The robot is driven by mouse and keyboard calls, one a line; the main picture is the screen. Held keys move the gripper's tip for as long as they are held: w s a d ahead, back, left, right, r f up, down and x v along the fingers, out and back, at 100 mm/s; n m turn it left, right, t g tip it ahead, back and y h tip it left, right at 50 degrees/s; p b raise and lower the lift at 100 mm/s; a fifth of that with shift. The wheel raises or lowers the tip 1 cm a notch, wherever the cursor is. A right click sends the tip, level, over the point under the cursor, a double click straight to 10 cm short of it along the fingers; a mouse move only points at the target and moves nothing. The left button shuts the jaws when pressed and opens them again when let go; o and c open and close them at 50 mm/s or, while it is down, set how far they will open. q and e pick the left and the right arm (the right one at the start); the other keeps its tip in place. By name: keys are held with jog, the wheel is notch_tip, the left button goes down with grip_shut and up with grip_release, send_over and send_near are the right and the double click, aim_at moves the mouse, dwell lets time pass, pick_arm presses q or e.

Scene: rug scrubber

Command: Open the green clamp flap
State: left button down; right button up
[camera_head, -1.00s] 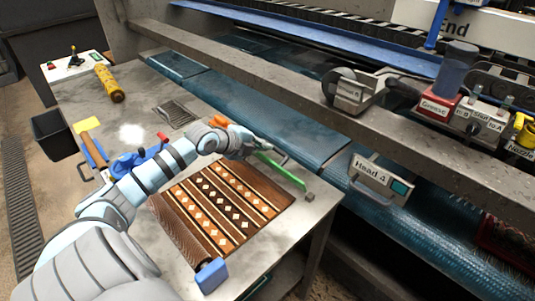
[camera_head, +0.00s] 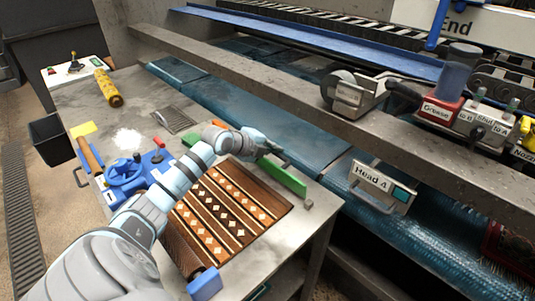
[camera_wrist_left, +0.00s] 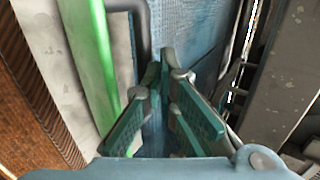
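The green clamp flap (camera_head: 284,178) is a long green bar along the far right end of the patterned rug (camera_head: 234,210). It shows a broad face in the head view. In the left wrist view the green flap (camera_wrist_left: 92,60) runs down the left side beside a pale strip. My left gripper (camera_head: 272,148) is above the table at the flap's far edge, partly hiding its left end. In the wrist view its teal fingers (camera_wrist_left: 160,72) meet at the tips, with nothing seen between them, to the right of the flap. I cannot tell whether they touch it. My right gripper is out of view.
A dark rail or handle (camera_wrist_left: 141,30) runs near the fingers. A blue tool (camera_head: 128,172), a yellow roller (camera_head: 108,88) and a grey grate (camera_head: 174,119) lie on the table. The machine's steel beam (camera_head: 245,68) and Head 4 box (camera_head: 380,186) stand beyond the gripper.

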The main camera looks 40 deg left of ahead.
aim_at(265, 158)
pick_arm(q)
jog(key=s+r+p, duration=0.2)
jog(key=p, duration=0.1)
jog(key=s+r+p, duration=0.1)
jog(key=r, duration=0.1)
jog(key=shift+a+r, duration=0.1)
jog(key=shift+a, duration=0.05)
jog(key=s+r+p, duration=0.2)
jog(key=s+r, duration=0.4)
jog(key=r, duration=0.1)
jog(key=shift+s+a+p, duration=0.15)
jog(key=shift+p, duration=0.25)
jog(key=shift+f, duration=0.1)
